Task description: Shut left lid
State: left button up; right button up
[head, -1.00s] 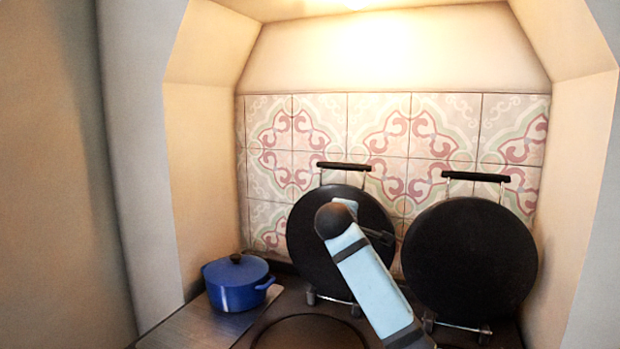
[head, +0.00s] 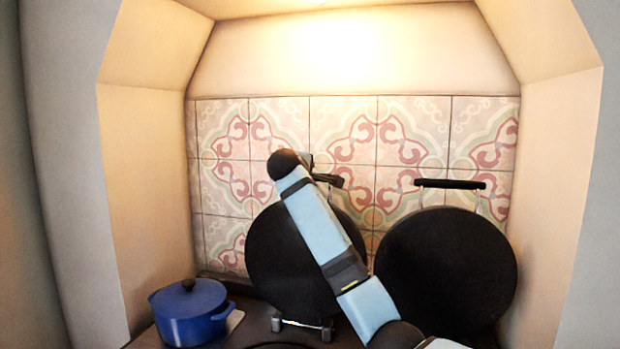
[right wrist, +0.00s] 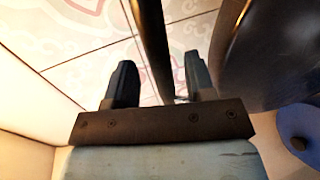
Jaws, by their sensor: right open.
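The left lid (head: 275,265) is a round black hob lid, standing raised and upright against the tiled wall. Its black bar handle (head: 329,180) is at its top, partly behind my right arm. My right gripper (head: 308,160) is at that handle, mostly hidden by the wrist. In the right wrist view my right gripper (right wrist: 158,65) is open, and a dark bar (right wrist: 151,45), apparently the handle, runs between its fingers. I cannot tell if they touch. The lid's dark disc (right wrist: 275,50) shows to the right of the fingers. My left gripper is not in view.
A second raised black lid (head: 447,270) with its own handle (head: 450,184) stands to the right. A blue pot (head: 190,313) with a lid is at the lower left; it also shows in the right wrist view (right wrist: 298,125). Alcove walls close in both sides.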

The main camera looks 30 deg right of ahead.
jog(key=x, duration=0.4)
jog(key=shift+w+d, duration=0.25)
jog(key=shift+d, duration=0.05)
grip_shut()
